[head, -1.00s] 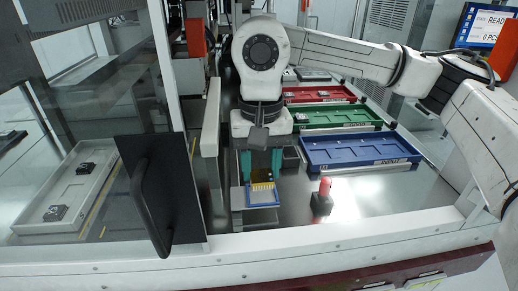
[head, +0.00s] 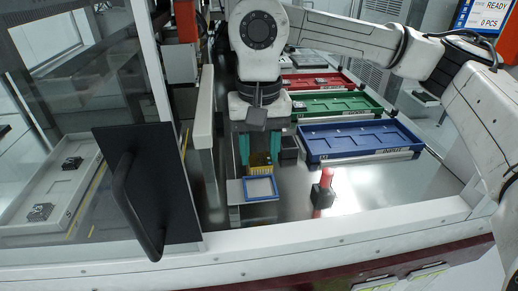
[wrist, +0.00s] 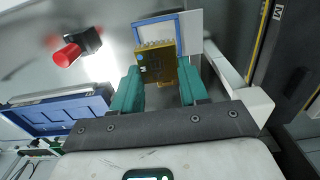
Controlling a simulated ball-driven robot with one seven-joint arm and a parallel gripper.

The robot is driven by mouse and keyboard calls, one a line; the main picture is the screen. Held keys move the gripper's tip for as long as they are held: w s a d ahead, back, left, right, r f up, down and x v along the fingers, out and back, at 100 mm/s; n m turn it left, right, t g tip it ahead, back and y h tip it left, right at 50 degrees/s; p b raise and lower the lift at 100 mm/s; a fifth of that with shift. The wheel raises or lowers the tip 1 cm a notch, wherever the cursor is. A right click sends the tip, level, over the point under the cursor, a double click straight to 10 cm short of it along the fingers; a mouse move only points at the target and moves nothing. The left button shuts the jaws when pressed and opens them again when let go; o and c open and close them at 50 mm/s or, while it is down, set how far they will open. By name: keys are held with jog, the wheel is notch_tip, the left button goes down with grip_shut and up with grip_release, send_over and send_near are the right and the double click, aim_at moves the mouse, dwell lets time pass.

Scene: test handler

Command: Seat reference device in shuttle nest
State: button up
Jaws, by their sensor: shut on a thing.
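The reference device appears to be the gold block with a row of pins along one edge (wrist: 157,65); it also shows in the head view (head: 261,170). My gripper (wrist: 158,80) is shut on it, with a teal finger on each side. It hangs beside a blue-framed pad (head: 261,188), apparently above the deck. The pad's pale surface shows bare in the head view. I cannot tell surely which part is the shuttle nest. A grey tray (head: 50,205) behind the clear panel at the left holds two small dark fixtures (head: 40,212) (head: 71,163).
Blue (head: 360,140), green (head: 335,105) and red (head: 310,83) trays stand at the right. A red button on a dark base (head: 324,190) stands front right. A black-handled door (head: 150,190) and a pale upright wall (head: 203,110) lie between my gripper and the grey tray.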

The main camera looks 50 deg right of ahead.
aim_at(259, 184)
jog(key=shift+f+b, duration=1.85)
jog(key=shift+f, duration=0.25)
jog(key=shift+b, duration=0.65)
jog(key=shift+f+b, duration=0.65)
jog(key=shift+b, duration=0.3)
dwell(0.7)
jog(key=o, duration=0.8)
jog(key=shift+o, duration=0.2)
jog(key=shift+r, duration=0.1)
jog(key=shift+r+p, duration=0.45)
jog(key=shift+r, duration=0.55)
